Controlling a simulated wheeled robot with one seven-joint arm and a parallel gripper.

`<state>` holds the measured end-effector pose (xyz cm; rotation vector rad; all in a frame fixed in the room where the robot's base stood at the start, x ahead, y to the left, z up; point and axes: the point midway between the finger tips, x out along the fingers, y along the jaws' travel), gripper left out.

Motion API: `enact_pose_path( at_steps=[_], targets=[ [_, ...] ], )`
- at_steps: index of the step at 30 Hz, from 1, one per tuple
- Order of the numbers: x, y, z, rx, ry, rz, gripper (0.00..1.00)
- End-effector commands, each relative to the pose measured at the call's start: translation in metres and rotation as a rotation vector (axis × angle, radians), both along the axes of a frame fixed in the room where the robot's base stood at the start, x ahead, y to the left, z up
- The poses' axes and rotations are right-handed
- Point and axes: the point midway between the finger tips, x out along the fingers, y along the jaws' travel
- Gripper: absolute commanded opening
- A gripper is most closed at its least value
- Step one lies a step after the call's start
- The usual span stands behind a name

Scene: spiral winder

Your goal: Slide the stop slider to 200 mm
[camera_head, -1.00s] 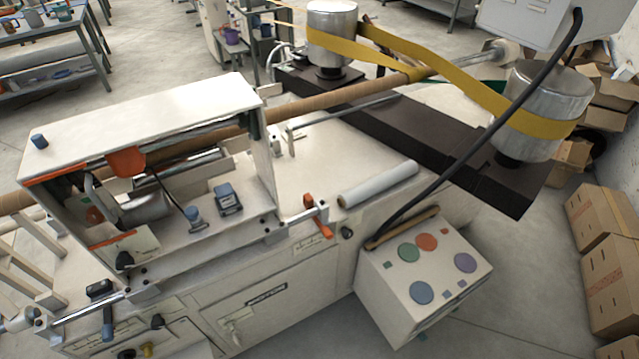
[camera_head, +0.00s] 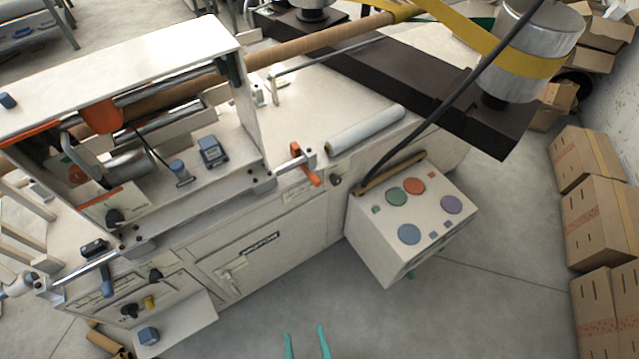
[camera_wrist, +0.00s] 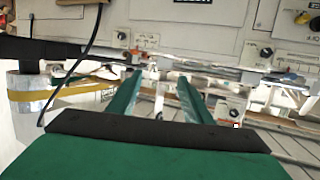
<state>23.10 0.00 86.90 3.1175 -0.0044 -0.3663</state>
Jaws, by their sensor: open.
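The winder machine (camera_head: 255,215) fills the left and middle of the head view. A rod along its front left carries a dark block (camera_head: 93,247) with a handle hanging below. An orange lever (camera_head: 308,165) sits at the right end of the front rail. I cannot tell for sure which part is the stop slider, and no millimetre scale is readable. My gripper (camera_head: 306,343) shows as two teal fingertips at the bottom edge, over the floor and apart from the machine. In the wrist view, my gripper (camera_wrist: 160,76) is open with nothing between its fingers.
A control box (camera_head: 412,215) with coloured round buttons juts from the machine's front right, with a black cable above it. A small shelf (camera_head: 175,325) sticks out at the lower left. Cardboard boxes (camera_head: 600,215) stand at the right. The floor (camera_head: 470,310) in front is clear.

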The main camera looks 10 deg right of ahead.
Motion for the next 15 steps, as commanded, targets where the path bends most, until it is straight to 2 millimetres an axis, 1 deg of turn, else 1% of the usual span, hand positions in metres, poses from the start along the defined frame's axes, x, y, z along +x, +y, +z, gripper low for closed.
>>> enact_pose_path(
  at_steps=[10, 11, 12, 15],
  targets=[
    [0.0, 0.0, 0.0, 0.0, 0.0, 0.0, 0.45],
    [0.0, 0.0, 0.0, 0.0, 0.0, 0.0, 0.41],
    [0.0002, -0.0002, -0.0004, 0.0, 0.0, -0.001, 0.38],
    [0.0043, -0.0042, -0.0081, 0.003, 0.01, -0.015, 0.38]
  ],
)
